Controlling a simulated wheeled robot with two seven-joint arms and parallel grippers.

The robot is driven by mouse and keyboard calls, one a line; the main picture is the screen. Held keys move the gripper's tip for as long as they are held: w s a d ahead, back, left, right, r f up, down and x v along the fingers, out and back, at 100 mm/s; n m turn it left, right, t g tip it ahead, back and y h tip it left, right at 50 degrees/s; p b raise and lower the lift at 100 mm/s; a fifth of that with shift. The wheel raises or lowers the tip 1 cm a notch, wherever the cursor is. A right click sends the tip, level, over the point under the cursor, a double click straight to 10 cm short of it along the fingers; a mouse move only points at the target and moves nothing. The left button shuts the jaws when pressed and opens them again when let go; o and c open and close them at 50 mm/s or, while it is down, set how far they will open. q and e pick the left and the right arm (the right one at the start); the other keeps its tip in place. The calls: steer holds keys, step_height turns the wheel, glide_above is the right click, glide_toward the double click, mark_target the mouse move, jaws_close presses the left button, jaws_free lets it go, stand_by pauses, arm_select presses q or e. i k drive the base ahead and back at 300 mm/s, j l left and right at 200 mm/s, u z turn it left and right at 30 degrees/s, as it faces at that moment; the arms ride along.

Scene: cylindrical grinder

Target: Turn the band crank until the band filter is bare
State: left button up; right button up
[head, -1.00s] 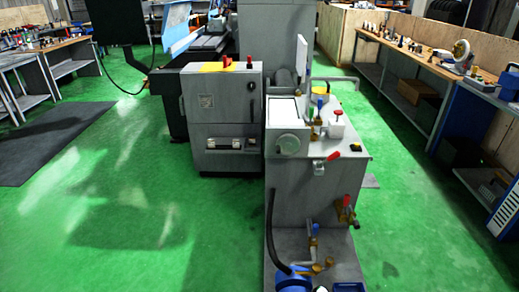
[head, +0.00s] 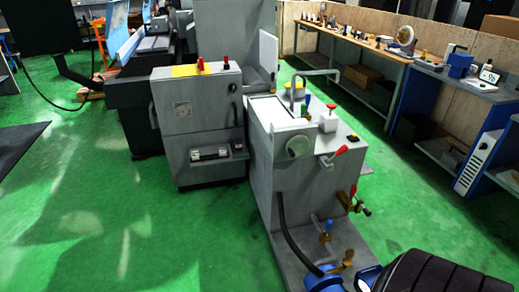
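The grey tank unit that seems to be the band filter (head: 262,180) stands right of center in the head view. From this angle I cannot tell how much band covers the top. A red-handled valve (head: 335,156) is just right of the disc. Neither of my grippers is in view.
A grey cabinet (head: 198,115) with red buttons adjoins on the left. Blue pumps (head: 322,279) and valves sit low in front. A dark ridged shape covers the bottom right corner. Workbenches (head: 480,87) line the right side. Green floor (head: 140,220) is open at the left.

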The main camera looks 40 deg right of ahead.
mark_target(297, 146)
steer(key=i+j+z, duration=0.1)
steer(key=i+z, duration=0.2)
steer(key=i, duration=0.2)
steer(key=i+j+z, duration=0.3)
steer(key=i, duration=0.25)
steer(key=l, duration=0.1)
